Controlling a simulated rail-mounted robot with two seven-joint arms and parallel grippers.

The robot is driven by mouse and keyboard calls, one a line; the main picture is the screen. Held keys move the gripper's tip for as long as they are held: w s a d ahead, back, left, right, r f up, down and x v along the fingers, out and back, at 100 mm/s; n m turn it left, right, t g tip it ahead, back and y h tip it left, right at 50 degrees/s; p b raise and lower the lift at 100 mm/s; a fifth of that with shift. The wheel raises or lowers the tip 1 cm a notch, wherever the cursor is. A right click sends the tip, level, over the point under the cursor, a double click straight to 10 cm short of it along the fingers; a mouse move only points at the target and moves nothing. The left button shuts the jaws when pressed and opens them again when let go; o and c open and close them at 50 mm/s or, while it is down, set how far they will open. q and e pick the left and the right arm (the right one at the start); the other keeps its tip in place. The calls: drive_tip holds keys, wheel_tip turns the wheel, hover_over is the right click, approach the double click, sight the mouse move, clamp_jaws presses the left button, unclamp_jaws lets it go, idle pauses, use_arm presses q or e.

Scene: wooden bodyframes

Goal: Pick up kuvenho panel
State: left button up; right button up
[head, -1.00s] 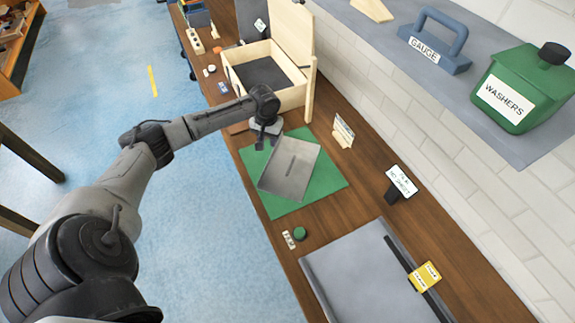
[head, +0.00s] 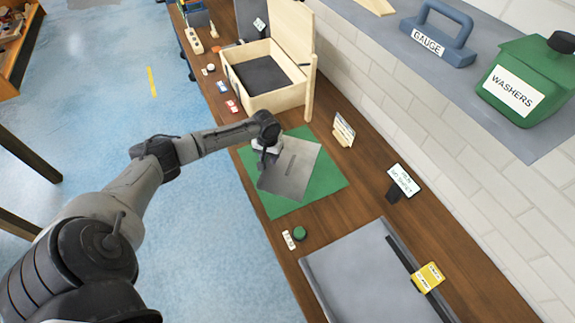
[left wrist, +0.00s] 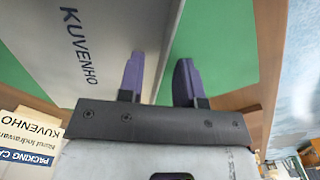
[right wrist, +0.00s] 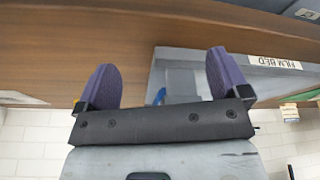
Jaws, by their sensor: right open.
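The kuvenho panel (head: 292,170) is a thin grey sheet with a dark slot, over the green mat (head: 328,185). In the left wrist view, the panel (left wrist: 110,50) carries the word KUVENHO. My left gripper (head: 264,162) is at the panel's upper left edge. In the left wrist view, my left gripper (left wrist: 158,82) is open. One finger overlaps the panel face and the other is over green mat, with the panel's edge between them; I cannot tell if they touch. My right gripper (right wrist: 163,85) is open and empty, seen only in the right wrist view.
An open wooden box (head: 285,95) stands behind the mat. A small upright card (head: 344,130) is right of the mat. A brick wall bounds the right.

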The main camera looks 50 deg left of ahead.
use_arm(q)
drive_tip(key=shift+f, duration=0.15)
clamp_jaws()
idle(0.4)
